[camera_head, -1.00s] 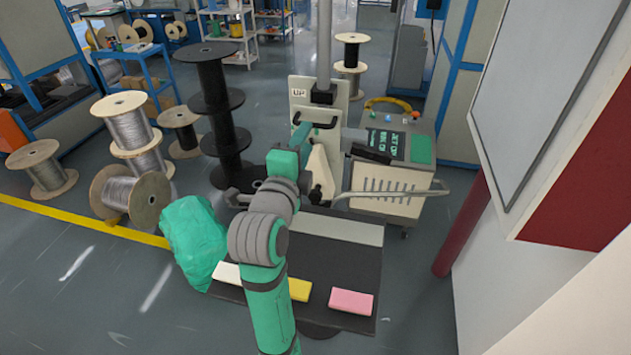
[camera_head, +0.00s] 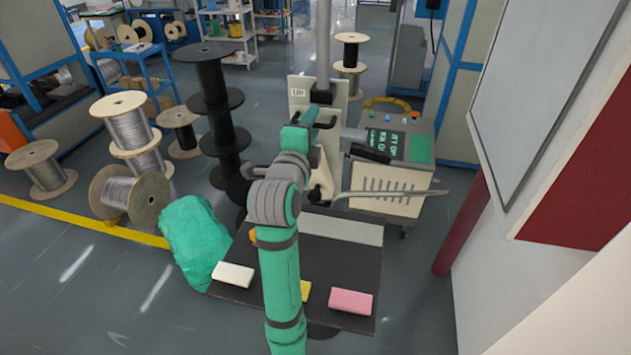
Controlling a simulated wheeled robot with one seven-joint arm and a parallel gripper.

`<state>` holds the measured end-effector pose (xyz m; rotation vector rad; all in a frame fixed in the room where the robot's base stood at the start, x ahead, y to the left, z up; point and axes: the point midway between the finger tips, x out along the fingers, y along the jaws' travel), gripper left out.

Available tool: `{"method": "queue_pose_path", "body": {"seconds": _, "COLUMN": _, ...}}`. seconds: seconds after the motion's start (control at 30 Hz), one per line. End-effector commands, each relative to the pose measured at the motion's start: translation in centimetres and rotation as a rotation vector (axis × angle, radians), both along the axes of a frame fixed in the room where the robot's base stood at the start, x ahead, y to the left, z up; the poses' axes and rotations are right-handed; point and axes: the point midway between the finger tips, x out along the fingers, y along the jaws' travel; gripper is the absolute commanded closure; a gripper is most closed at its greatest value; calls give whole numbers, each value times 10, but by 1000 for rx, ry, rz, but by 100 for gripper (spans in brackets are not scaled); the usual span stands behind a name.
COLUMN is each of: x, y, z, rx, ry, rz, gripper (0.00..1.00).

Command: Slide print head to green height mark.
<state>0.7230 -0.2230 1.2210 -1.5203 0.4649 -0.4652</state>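The print head stand (camera_head: 341,95) is a pale upright plate with an "UP" label behind a grey vertical pole. A dark clamp or carriage (camera_head: 322,93) sits on the pole, with a dark handle (camera_head: 327,120) below it. I cannot tell exactly which part is the print head. My arm reaches up to this handle, and my gripper (camera_head: 313,117) is at or beside it, small and partly hidden by my teal wrist. Its fingers are not clear, nor is any contact. I cannot make out a green height mark on the pole or plate.
A dark table (camera_head: 340,265) stands in front, with white (camera_head: 233,274), yellow (camera_head: 305,290) and pink (camera_head: 351,302) blocks. A control cart (camera_head: 393,185) with a bent rail is at right. Black stacked spools (camera_head: 213,100) and a green bag (camera_head: 193,240) are at left.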

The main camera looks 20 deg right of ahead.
Motion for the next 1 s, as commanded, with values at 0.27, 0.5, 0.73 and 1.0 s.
{"method": "queue_pose_path", "body": {"seconds": 0.27, "x": 0, "y": 0, "z": 0, "rx": 0, "ry": 0, "rz": 0, "gripper": 100}}
{"method": "queue_pose_path", "body": {"seconds": 0.5, "x": 0, "y": 0, "z": -5, "rx": 1, "ry": 2, "rz": 0, "gripper": 100}}
{"method": "queue_pose_path", "body": {"seconds": 0.73, "x": 0, "y": 0, "z": -16, "rx": 2, "ry": 2, "rz": -1, "gripper": 100}}
{"method": "queue_pose_path", "body": {"seconds": 1.0, "x": 0, "y": 0, "z": -27, "rx": 1, "ry": 3, "rz": 0, "gripper": 100}}
